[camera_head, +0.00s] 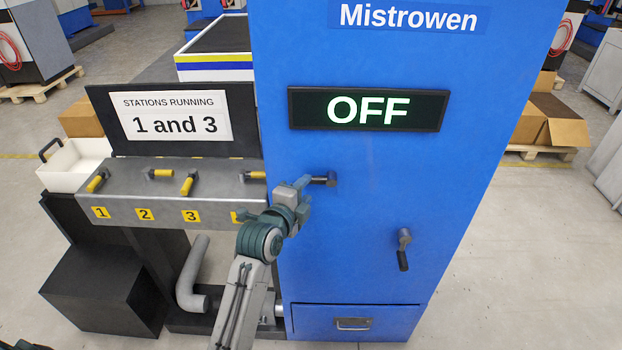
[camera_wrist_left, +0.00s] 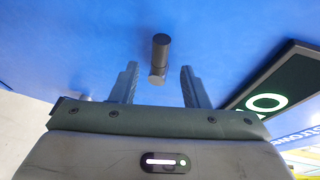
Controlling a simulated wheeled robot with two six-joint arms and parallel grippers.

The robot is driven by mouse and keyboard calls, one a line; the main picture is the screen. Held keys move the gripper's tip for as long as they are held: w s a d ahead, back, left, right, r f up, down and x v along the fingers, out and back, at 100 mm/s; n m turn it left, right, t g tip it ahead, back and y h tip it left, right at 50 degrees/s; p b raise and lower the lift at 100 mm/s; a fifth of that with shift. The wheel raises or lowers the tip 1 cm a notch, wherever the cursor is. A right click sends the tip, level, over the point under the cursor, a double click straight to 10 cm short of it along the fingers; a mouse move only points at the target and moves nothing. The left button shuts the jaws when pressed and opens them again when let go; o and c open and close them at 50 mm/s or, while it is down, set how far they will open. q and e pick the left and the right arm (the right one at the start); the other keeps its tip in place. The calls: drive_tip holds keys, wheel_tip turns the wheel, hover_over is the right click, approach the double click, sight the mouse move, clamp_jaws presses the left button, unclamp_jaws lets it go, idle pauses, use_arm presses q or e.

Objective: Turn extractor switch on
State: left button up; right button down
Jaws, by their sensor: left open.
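The blue cabinet (camera_head: 350,230) carries a lit display (camera_head: 368,109) that reads OFF. A dark lever (camera_head: 326,180) sits on its front below the display, its handle lying roughly level and pointing left. A second lever (camera_head: 403,250), grey with a dark handle, hangs down lower right. No label shows which is the extractor switch. My left gripper (camera_head: 304,187) is open just left of the upper lever. In the left wrist view the dark lever end (camera_wrist_left: 159,56) lies between the open fingers (camera_wrist_left: 158,80), with gaps on both sides.
A grey panel (camera_head: 150,205) left of the cabinet bears several yellow-handled levers with numbers below. A sign (camera_head: 175,117) above reads "Stations running 1 and 3". A grey pipe (camera_head: 192,280) stands below. A drawer (camera_head: 352,322) is at the cabinet's foot. Open floor lies to the right.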

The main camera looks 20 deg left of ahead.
sight(313, 182)
use_arm(q)
drive_tip(key=shift+p+x, duration=0.5)
drive_tip(key=shift+x, duration=1.55)
drive_tip(key=shift+c, duration=0.2)
drive_tip(key=shift+f, duration=0.1)
clamp_jaws()
